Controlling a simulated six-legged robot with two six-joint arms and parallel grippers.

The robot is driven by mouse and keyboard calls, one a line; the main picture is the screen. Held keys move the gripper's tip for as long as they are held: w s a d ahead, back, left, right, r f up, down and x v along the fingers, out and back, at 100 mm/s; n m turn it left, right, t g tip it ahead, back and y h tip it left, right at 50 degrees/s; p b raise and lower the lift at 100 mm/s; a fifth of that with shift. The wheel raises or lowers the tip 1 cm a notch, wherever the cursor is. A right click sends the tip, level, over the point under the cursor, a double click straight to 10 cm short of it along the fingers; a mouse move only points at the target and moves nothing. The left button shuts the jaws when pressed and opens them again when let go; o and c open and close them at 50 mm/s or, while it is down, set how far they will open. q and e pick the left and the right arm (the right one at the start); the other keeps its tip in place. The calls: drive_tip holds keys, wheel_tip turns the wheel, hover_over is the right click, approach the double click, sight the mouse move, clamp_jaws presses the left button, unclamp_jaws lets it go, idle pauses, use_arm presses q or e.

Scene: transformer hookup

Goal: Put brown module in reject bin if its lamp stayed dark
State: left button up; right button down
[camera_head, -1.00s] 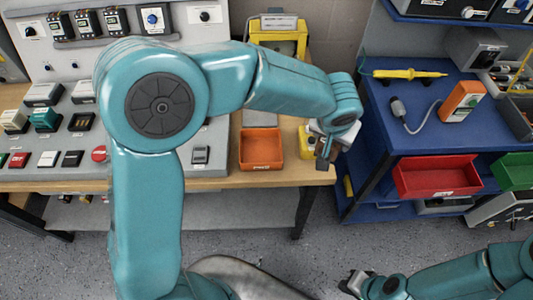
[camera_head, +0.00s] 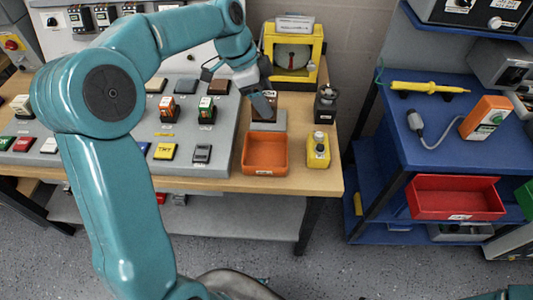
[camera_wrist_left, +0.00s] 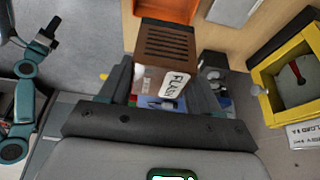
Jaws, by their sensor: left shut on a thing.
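My left gripper (camera_head: 262,102) is at the grey block on the bench, shut on the brown module (camera_wrist_left: 168,55). In the left wrist view the module sits between the fingers, with a slotted top and a white label on its side. In the head view the finger partly covers the module (camera_head: 258,115); I cannot tell whether it touches the block (camera_head: 270,126). An orange bin (camera_head: 265,153) stands in front of the block and a red bin (camera_head: 455,198) is on the blue cart. Their labels are too small to read. I see no lit lamp on the module. My right gripper (camera_wrist_left: 52,24) shows small in the wrist view.
A yellow-framed gauge (camera_head: 293,50) stands behind the block. A black device (camera_head: 325,104) and a yellow button box (camera_head: 318,150) are to its right. A grey panel with several modules (camera_head: 150,130) fills the left. A floor gap separates bench and cart.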

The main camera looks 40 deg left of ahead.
use_arm(q)
wheel_tip(320, 180, down, 18)
idle(0.3)
drive_tip(key=shift+d, duration=0.1)
drive_tip(key=shift+f, duration=0.15)
drive_tip(key=o, duration=1.1)
drive_tip(key=v, duration=1.2)
drive_tip(key=shift+r, duration=0.25)
